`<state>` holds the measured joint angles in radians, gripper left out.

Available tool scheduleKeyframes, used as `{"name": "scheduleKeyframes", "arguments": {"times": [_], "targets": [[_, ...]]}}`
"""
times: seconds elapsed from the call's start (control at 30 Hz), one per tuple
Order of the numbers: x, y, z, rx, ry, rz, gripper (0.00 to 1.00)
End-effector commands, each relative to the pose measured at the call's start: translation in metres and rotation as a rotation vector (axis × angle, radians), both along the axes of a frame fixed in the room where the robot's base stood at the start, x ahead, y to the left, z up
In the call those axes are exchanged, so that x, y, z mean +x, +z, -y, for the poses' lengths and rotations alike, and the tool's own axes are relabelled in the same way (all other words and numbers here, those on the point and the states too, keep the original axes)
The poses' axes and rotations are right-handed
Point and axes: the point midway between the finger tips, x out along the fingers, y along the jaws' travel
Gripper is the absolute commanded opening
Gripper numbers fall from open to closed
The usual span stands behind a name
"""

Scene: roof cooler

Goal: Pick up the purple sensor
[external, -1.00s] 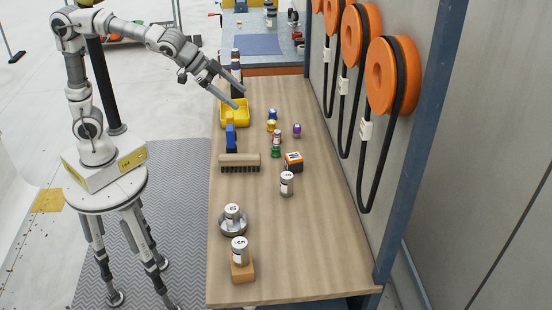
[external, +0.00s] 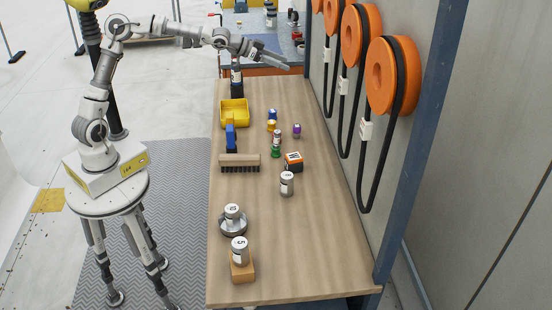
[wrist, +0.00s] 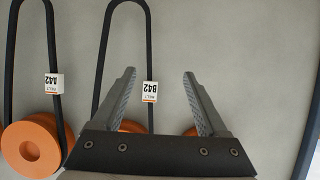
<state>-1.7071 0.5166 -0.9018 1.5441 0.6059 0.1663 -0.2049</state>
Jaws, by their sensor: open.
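The purple sensor (external: 297,130) is a small upright piece with a purple body. It stands on the wooden bench (external: 325,220), towards its far right side in the external view. My gripper (external: 288,63) is open and empty, high above the far end of the bench and well away from the sensor. The sensor is not in the wrist view.
Near the sensor stand a blue piece (external: 272,114), a yellow one (external: 271,126), a green one (external: 276,151) and an orange-black box (external: 293,162). A yellow bin (external: 234,117) and a brush (external: 239,160) lie left. Orange belt pulleys (external: 393,75) hang along the right wall.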

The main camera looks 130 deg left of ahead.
Motion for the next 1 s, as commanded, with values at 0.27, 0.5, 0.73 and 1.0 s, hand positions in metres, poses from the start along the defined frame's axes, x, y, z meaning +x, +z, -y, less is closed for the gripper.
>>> {"name": "scheduleKeyframes", "arguments": {"times": [0.27,0.5,0.73,1.0], "targets": [[0.002,-0.054,0.002,0.001,-0.003,-0.005,0.76],[0.003,-0.119,0.003,-0.004,-0.005,-0.005,0.76],[0.001,-0.222,0.002,-0.006,0.0,-0.004,0.76],[0.002,-0.254,-0.001,0.003,0.0,-0.002,0.76]]}}
